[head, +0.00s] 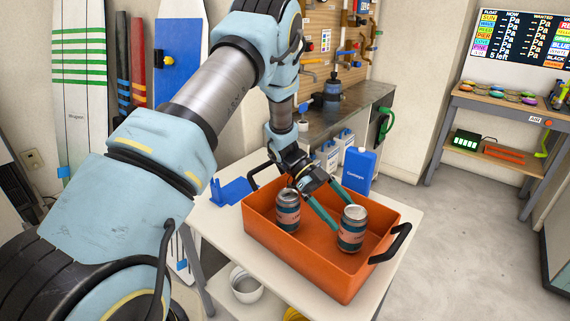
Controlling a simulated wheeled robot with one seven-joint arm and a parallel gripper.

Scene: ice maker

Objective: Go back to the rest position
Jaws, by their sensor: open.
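My gripper (336,207) reaches down over an orange tray (305,267) on a white table. Its two teal fingers are spread open. One can (288,211) stands upright in the tray at the left, beside the gripper. A second can (352,229) stands upright toward the tray's right end, close to the fingertips. I see nothing held between the fingers, but I cannot tell whether a fingertip touches the right can. My arm comes in from the lower left and crosses the middle of the view.
The white table (222,228) also holds a blue bracket (231,191) and a blue container (359,169). Behind is a workbench (352,107) with tools above. A wooden shelf table (500,104) stands at the right. The grey floor (445,235) between is clear.

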